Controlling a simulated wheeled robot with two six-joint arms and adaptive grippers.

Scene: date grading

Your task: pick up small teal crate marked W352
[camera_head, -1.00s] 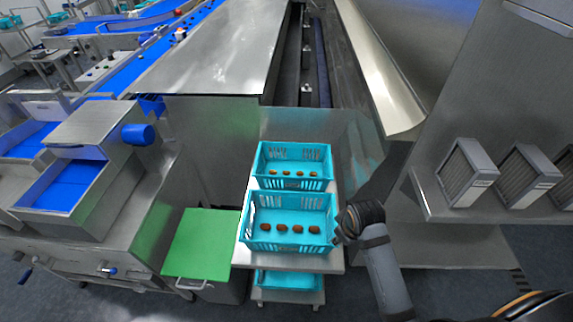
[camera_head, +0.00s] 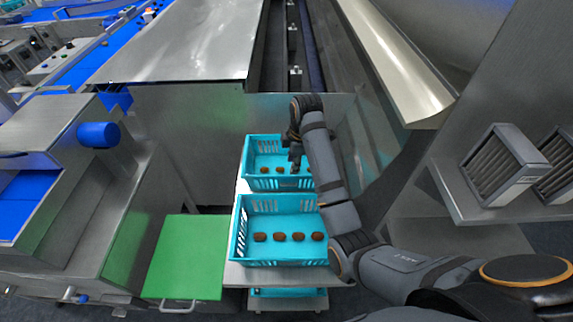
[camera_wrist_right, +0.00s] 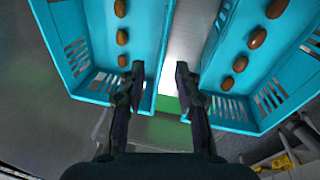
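A teal crate (camera_head: 264,184) with several brown dates stands at the back of a small metal stand. A second teal crate (camera_head: 280,258), also holding dates, stands in front of it. No W352 mark is readable. My right gripper (camera_head: 295,160) is over the back crate in the head view and hides part of it. In the right wrist view its fingers (camera_wrist_right: 159,78) are open and empty, with the gap between two teal crates, left (camera_wrist_right: 92,82) and right (camera_wrist_right: 240,112), below them. I cannot tell whether they touch a crate. My left gripper is not in view.
Another teal crate (camera_head: 285,292) is partly visible on the lower shelf. A green-topped bin (camera_head: 185,260) stands left of the stand (camera_head: 255,274). A metal machine is at the left, and a shelf with grey slatted boxes (camera_head: 502,165) is at the right.

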